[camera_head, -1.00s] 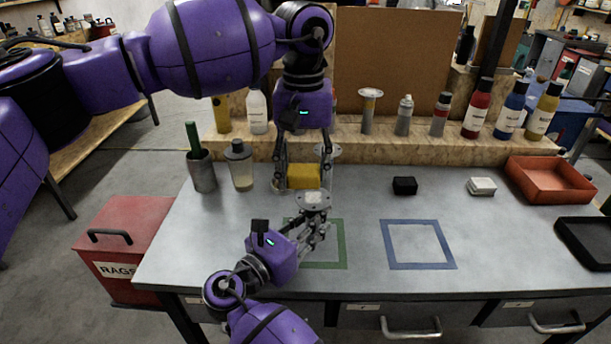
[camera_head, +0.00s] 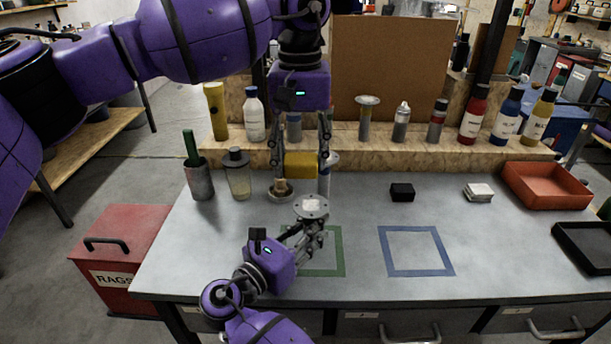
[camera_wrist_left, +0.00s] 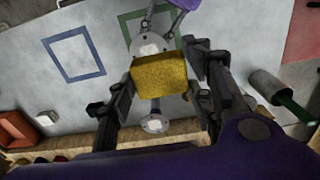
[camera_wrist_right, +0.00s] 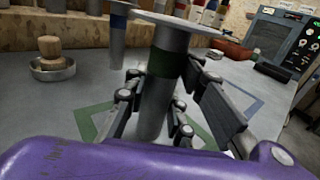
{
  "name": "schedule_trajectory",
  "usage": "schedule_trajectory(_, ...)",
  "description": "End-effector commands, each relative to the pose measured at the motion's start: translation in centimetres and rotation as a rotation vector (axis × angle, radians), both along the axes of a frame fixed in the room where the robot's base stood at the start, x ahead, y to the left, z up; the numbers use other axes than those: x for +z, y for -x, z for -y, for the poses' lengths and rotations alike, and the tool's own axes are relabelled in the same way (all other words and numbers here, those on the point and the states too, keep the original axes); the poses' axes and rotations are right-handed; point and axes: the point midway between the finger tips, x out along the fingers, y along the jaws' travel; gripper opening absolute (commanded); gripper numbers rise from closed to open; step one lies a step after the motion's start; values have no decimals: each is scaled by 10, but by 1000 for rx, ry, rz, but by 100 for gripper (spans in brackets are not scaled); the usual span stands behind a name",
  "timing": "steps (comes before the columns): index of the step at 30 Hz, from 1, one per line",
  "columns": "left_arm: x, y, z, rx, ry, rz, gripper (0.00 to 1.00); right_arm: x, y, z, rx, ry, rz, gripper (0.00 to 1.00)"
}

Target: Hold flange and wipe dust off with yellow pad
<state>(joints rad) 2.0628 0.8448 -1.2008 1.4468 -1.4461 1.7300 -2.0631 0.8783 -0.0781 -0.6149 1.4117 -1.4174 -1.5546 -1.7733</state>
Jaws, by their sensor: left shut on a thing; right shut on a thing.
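The yellow pad (camera_head: 301,165) is between the fingers of my left gripper (camera_head: 300,160), which is shut on it. The pad also shows in the left wrist view (camera_wrist_left: 158,76). My right gripper (camera_head: 306,238) is shut on the stem of a grey flange (camera_head: 311,208), upright over the green square. In the right wrist view the stem has a green band (camera_wrist_right: 161,64). A pale patch, like dust, lies on the flange's top (camera_wrist_left: 149,49). The pad is above and behind the flange, apart from it in the head view. The pad's underside is hidden.
A second flange with a blue band (camera_wrist_right: 118,22) stands behind. A wooden-knobbed item in a dish (camera_head: 281,189), a lidded jar (camera_head: 238,178) and a cup (camera_head: 199,182) stand at left. A black block (camera_head: 402,192) and the blue square's area are at right.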

Motion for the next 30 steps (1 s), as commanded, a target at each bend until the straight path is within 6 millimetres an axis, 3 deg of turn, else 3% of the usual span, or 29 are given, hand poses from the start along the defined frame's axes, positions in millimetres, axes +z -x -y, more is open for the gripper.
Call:
schedule_trajectory(14,-5,0,0,0,-1,0,27,0,0,0,0,0,0,0)
schedule_trajectory(30,-51,1,0,0,-1,-1,27,0,0,0,0,0,0,0)
